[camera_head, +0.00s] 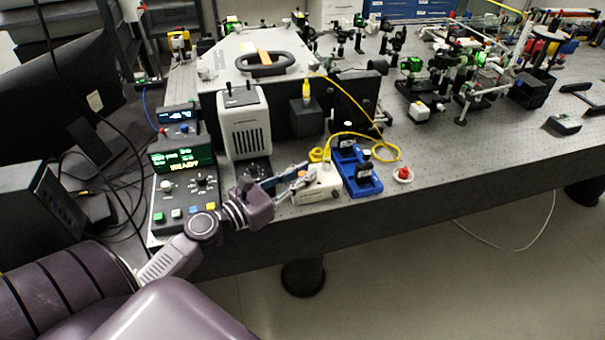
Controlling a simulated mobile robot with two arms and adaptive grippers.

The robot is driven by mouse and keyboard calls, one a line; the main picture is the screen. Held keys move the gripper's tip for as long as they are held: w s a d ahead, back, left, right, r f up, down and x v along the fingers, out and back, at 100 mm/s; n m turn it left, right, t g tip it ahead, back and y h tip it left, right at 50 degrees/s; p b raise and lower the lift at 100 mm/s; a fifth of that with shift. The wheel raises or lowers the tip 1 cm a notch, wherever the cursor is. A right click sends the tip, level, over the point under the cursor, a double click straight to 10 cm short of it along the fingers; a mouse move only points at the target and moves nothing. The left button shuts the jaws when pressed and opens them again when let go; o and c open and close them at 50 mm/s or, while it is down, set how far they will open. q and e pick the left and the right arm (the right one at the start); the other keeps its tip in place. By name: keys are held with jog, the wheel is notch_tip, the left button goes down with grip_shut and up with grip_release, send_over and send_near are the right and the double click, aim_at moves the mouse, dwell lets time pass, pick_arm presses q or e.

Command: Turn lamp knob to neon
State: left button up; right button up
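A white vented lamp housing (245,130) stands at the front left of the bench. Its dark base (258,167) is partly hidden behind my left wrist, and I cannot make out a lamp label. Left of it is a control panel (160,222) with a green lit display (182,159), small knobs (200,182) and coloured buttons. My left gripper (304,176) reaches past the panel and lamp base, with its fingertips at a small white box (322,188). Whether they touch the box, and how far they are apart, is unclear. My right gripper is out of view.
A blue holder (362,185) with dark-topped pieces and a looped yellow cable (398,150) sit right of the white box. A monitor (60,95) stands at left. The bench's front right is mostly clear.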

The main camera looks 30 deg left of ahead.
pick_arm(q)
jog(key=o, duration=0.4)
jog(key=shift+y, duration=0.3)
